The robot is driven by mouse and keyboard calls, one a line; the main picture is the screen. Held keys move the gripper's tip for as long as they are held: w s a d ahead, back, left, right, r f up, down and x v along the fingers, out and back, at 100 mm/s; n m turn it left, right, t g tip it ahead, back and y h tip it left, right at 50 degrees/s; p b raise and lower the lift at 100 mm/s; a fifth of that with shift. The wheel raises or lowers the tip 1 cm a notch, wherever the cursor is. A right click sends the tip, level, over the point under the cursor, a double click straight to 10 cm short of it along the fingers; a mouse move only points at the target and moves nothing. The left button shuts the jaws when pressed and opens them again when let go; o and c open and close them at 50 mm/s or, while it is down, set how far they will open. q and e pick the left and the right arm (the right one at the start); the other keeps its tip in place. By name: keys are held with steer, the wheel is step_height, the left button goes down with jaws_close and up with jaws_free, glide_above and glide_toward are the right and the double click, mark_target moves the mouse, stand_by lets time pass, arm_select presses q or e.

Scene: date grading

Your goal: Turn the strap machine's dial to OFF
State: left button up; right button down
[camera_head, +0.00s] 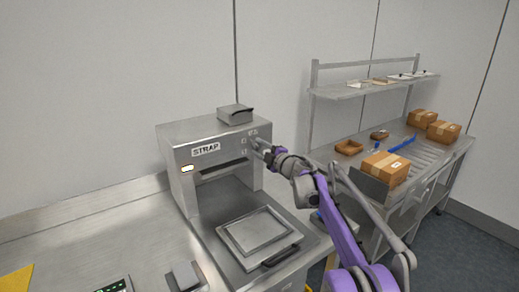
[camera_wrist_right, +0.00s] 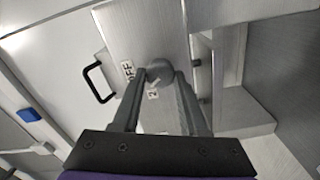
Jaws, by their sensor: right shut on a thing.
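The strap machine (camera_head: 180,143) is a grey metal box marked STRAP on the counter in the head view. My right gripper (camera_head: 257,146) reaches its front panel at the upper right. In the right wrist view, the round grey dial (camera_wrist_right: 160,70) sits between the fingertips of my right gripper (camera_wrist_right: 160,77), which is shut on it. An OFF label (camera_wrist_right: 128,71) is beside the dial on its left, and a label with a 2 (camera_wrist_right: 152,94) is just below it. The fingers partly hide the dial, and I cannot tell where it points. My left gripper is not in view.
A flat framed plate (camera_head: 257,232) with a dark handle lies before the machine. A small grey box (camera_head: 235,114) sits on top of it. At right, a steel bench holds cardboard boxes (camera_head: 385,168) and brown trays (camera_head: 348,147) below a shelf (camera_head: 360,90).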

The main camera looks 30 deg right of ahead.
steer(key=m, duration=0.7)
steer(key=shift+d+r, duration=0.1)
stand_by(0.5)
steer(key=shift+c, duration=2.2)
jaws_free()
steer(key=s+b, duration=0.1)
steer(key=s, duration=0.9)
steer(key=shift+s+d, duration=0.4)
